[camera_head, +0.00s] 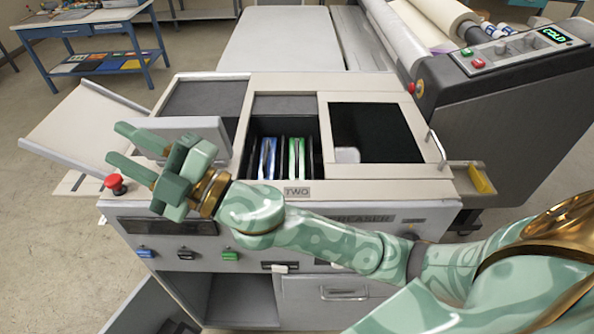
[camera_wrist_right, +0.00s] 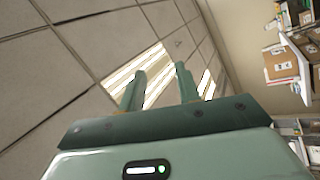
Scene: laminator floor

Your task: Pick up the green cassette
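The green cassette (camera_head: 297,158) stands on edge in a dark open bay of the machine, above the label TWO. A blue cassette (camera_head: 267,158) stands beside it on the left. My right gripper (camera_head: 117,143) is to the left of the bay, raised in front of the machine's left part, with its fingers pointing left. Its fingers are apart with nothing between them. In the right wrist view the gripper (camera_wrist_right: 159,72) also shows open and empty against the ceiling. My left gripper is not in view.
A grey panel (camera_head: 207,126) sits behind my right gripper. A red button (camera_head: 115,183) is at the machine's left corner. Right of the bay is a dark open compartment (camera_head: 375,130). A roller unit (camera_head: 505,85) stands at the right, and a blue table (camera_head: 75,25) at the back left.

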